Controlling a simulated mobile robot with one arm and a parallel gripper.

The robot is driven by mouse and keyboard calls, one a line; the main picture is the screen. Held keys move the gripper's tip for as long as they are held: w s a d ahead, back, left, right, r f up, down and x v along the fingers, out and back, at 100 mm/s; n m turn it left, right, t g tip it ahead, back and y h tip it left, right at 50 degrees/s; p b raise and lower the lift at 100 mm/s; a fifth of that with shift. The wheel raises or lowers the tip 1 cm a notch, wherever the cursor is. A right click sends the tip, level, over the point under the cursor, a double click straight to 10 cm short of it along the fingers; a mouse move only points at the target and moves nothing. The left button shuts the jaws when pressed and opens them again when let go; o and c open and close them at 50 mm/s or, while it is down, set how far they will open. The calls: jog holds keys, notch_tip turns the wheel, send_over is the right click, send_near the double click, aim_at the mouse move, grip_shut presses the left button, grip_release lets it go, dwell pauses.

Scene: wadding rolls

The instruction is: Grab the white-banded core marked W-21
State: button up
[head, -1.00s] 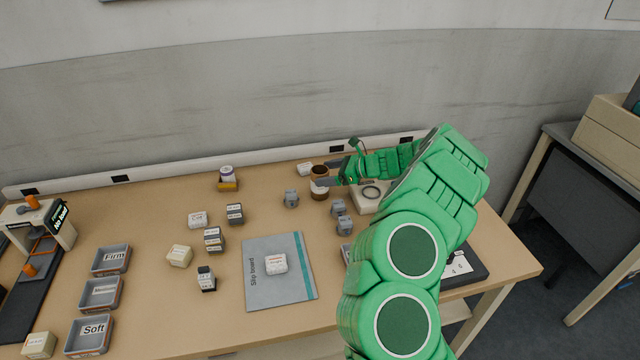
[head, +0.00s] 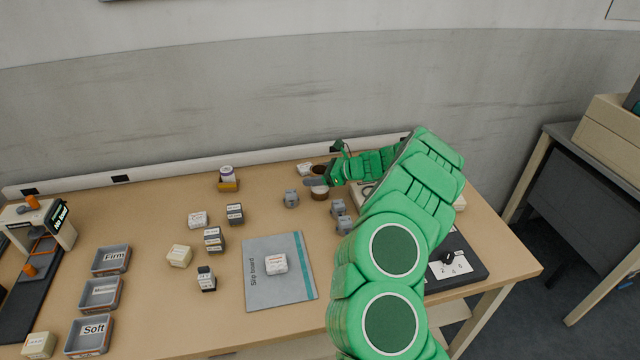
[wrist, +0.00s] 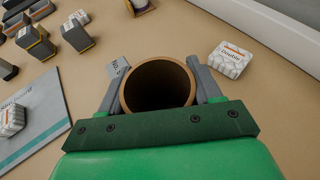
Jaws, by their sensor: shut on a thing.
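My gripper (head: 319,183) is shut on a brown hollow core (head: 320,194) near the back of the table. In the wrist view the core (wrist: 158,64) stands between the two grey fingers, its round open end facing the camera. No white band or W-21 marking can be read on it from here.
A white "Double" block (wrist: 230,60) and a grey block (head: 291,198) stand close by. More grey blocks (head: 343,224) are to the right front. The slip board (head: 259,292) carries a white block (head: 276,263). Labelled trays (head: 91,335) are at left.

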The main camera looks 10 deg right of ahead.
jog(key=shift+r, duration=0.1)
jog(key=shift+c, duration=0.2)
jog(key=shift+r, duration=0.25)
jog(key=s+r, duration=1.2)
jog(key=s, duration=0.2)
jog(key=shift+a+r, duration=0.15)
jog(key=shift+a, duration=0.15)
